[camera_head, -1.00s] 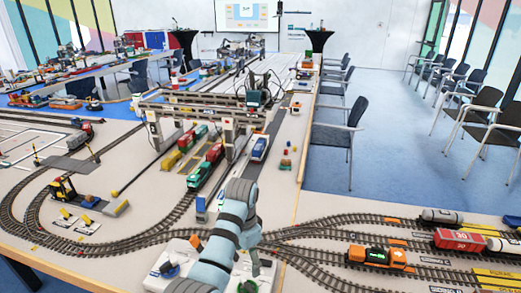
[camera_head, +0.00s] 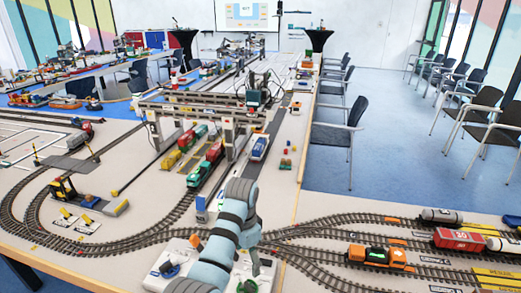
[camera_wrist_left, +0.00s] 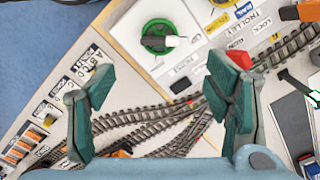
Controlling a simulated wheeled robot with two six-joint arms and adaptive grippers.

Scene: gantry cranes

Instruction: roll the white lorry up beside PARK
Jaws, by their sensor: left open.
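A small lorry with a white front and a blue load (camera_head: 259,148) stands on the dark lane at the right leg of the gantry crane in the head view. I cannot tell for sure that it is the white lorry. I cannot make out any PARK marking. My left gripper (camera_wrist_left: 160,88) is open and empty in the wrist view, with its green fingers wide apart above tracks and a control panel. In the head view my left arm reaches over the panel at the bottom, well nearer than the lorry, and hides part of the table. My right gripper is out of view.
The gantry crane (camera_head: 205,108) spans green and red train wagons (camera_head: 200,173). A panel with a green knob (camera_wrist_left: 157,38) lies below my gripper. An orange locomotive (camera_head: 380,257) stands on the right tracks. Small coloured blocks (camera_head: 286,163) sit near the table edge.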

